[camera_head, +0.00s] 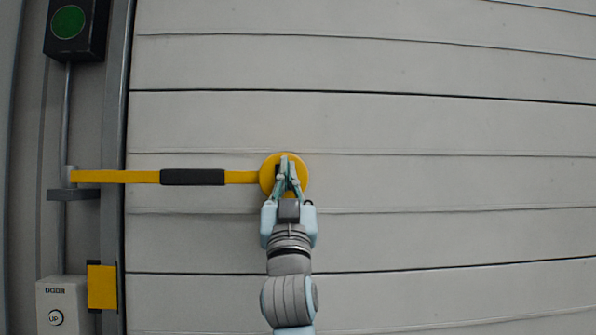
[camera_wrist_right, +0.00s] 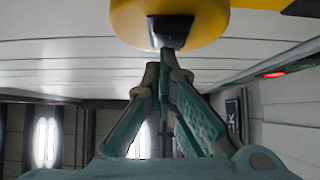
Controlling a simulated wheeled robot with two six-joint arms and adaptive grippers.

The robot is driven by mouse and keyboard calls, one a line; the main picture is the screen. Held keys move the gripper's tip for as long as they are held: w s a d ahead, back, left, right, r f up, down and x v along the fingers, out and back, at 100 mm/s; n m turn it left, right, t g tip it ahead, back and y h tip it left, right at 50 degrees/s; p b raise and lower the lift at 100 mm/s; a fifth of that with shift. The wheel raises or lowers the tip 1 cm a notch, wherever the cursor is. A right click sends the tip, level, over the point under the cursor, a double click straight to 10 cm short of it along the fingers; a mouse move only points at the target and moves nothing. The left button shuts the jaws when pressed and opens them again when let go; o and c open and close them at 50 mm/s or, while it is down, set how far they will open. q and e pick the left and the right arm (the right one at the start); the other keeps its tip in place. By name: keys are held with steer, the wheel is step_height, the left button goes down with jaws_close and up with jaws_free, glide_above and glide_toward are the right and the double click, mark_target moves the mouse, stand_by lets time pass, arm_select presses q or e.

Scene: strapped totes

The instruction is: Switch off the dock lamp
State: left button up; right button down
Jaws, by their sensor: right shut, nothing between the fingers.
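The dock lamp appears as a round yellow head (camera_head: 266,180) at the end of a yellow arm (camera_head: 110,176) with a black grip sleeve (camera_head: 192,177). My right gripper (camera_head: 288,164) is shut and empty, its fingertips in front of the head and covering its middle. In the right wrist view the yellow head (camera_wrist_right: 218,18) hangs just above the fingers, with a black piece (camera_wrist_right: 168,34) set into its near face. The fingertips (camera_wrist_right: 164,62) are at or very near that black piece; I cannot tell if they touch. No glow from the lamp shows. My left gripper is out of view.
A ribbed grey door (camera_head: 450,130) fills the background. A red light (camera_wrist_right: 275,73) shows in the wrist view.

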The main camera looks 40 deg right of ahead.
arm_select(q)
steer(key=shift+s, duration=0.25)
arm_select(e)
steer(key=shift+a+f, duration=0.1)
steer(key=shift+a, duration=0.05)
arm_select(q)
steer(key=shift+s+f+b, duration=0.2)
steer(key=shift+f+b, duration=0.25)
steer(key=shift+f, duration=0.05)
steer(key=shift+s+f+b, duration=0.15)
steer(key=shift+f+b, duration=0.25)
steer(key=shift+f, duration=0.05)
arm_select(e)
steer(key=s+a+f, duration=0.5)
steer(key=s+a, duration=0.1)
steer(key=s, duration=0.4)
steer(key=shift+a+f, duration=0.2)
steer(key=shift+f, duration=0.1)
steer(key=shift+w, duration=0.2)
